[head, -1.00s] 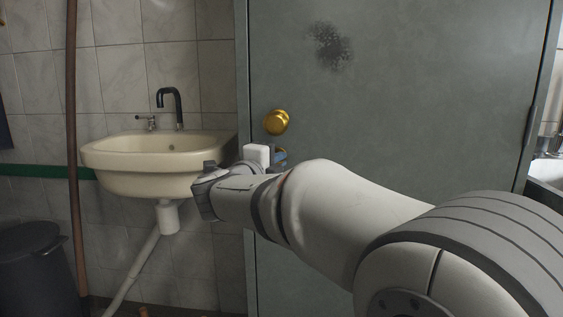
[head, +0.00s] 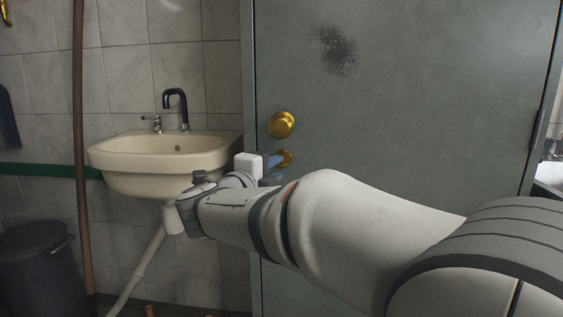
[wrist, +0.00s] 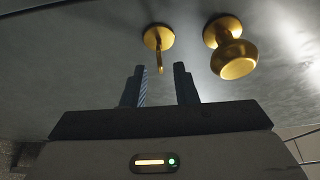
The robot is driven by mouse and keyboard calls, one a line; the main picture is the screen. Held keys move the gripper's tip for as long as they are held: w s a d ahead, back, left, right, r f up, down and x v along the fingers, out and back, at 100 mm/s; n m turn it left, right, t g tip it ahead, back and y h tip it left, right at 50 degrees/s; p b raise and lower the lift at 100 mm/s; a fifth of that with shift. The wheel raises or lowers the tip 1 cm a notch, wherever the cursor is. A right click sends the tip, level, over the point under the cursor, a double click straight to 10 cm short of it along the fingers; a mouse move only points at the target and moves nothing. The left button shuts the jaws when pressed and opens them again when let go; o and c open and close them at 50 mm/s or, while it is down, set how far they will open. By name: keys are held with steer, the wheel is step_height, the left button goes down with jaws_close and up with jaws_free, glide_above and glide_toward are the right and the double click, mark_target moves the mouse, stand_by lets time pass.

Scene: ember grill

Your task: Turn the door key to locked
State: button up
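The grey door (head: 420,100) fills the middle and right of the head view. Its brass knob (head: 282,124) sits above a brass lock plate (head: 285,158). In the wrist view the key (wrist: 159,58) sticks out of the round brass plate (wrist: 159,37), with the knob (wrist: 236,58) to its right. My gripper (wrist: 163,72) is open, its two dark fingers apart and pointing at the door. The key's end lies at or just ahead of the gap between the fingertips; I see no grip on it. In the head view my gripper (head: 272,168) is partly hidden by my arm.
A cream sink (head: 165,160) with a dark tap (head: 178,105) stands left of the door. A brown vertical pipe (head: 80,150) and a dark bin (head: 36,255) are further left. The knob is close beside my fingers.

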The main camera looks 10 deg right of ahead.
steer(key=shift+v, duration=1.65)
steer(key=a+r+n+t+y+p, duration=0.2)
steer(key=a+r+n+y+p, duration=0.2)
steer(key=r+n+y+p, duration=1.1)
steer(key=s+d+f+n+g+h+p, duration=0.1)
steer(key=s+d+f+n+g+p, duration=0.1)
steer(key=s+p, duration=0.4)
steer(key=s+d+f+n+g+h+p, duration=0.1)
steer(key=s+d+f+n+g+p, duration=0.2)
steer(key=s, duration=0.6)
steer(key=s+d+f+n+g+h+p, duration=0.1)
steer(key=s+d+f+n+g+p, duration=0.2)
steer(key=s+n+g+p, duration=0.3)
steer(key=s+d+g+p, duration=0.1)
steer(key=g+p, duration=0.1)
steer(key=shift+s+d+p, duration=0.25)
steer(key=shift+d+p, duration=0.1)
steer(key=shift+p, duration=0.05)
